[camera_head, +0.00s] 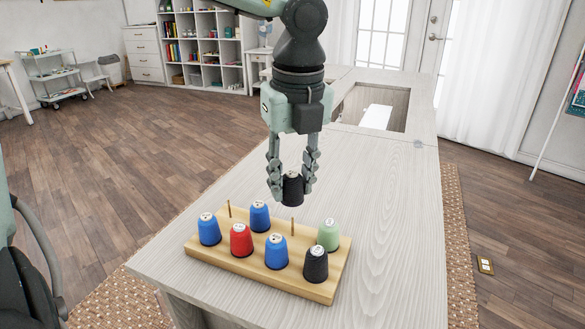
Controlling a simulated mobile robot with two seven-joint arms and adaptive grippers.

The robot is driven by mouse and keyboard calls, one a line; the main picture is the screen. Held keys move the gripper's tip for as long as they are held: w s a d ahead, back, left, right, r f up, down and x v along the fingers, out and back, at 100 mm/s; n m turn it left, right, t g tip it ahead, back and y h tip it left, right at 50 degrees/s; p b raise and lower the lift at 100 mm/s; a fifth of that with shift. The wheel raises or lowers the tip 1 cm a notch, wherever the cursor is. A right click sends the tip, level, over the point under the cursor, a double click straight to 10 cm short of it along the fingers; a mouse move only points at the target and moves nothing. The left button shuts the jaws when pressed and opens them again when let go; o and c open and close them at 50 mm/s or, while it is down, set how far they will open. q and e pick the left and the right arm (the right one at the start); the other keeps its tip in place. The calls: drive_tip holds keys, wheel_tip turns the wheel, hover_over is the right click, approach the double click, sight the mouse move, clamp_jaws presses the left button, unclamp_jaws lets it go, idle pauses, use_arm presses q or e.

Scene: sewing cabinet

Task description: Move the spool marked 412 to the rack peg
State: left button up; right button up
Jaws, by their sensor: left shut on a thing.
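My left gripper (292,189) points down and is shut on a black spool (292,191) with a pale top. It holds the spool upright above the far side of the wooden rack (222,261). Two bare pegs show on the rack: one at the far left (229,209) and one in the back row (292,227), below the held spool. Another black spool (316,267) sits at the rack's front right. The number marks on the tops are too small to read. My right gripper is not in view.
The rack also bears a red spool (241,242), a green spool (328,237) and several blue spools (260,218). It stands on a pale wooden cabinet top (385,230), clear to the right of the rack. A rectangular opening (375,108) lies farther back.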

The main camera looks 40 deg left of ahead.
sight(293, 195)
use_arm(q)
wheel_tip(293, 195, down, 2)
drive_tip(key=shift+r, duration=0.3)
drive_tip(key=shift+w+b, duration=0.1)
drive_tip(key=shift+b, duration=0.5)
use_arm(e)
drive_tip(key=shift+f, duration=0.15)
use_arm(q)
drive_tip(key=shift+f, duration=0.15)
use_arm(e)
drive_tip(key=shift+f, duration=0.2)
use_arm(q)
drive_tip(key=shift+f+b, duration=0.7)
drive_tip(key=shift+b, duration=0.55)
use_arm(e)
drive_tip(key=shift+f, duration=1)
use_arm(q)
drive_tip(key=shift+f+b, duration=1.45)
drive_tip(key=shift+b, duration=0.2)
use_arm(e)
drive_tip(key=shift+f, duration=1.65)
use_arm(q)
drive_tip(key=o, duration=0.9)
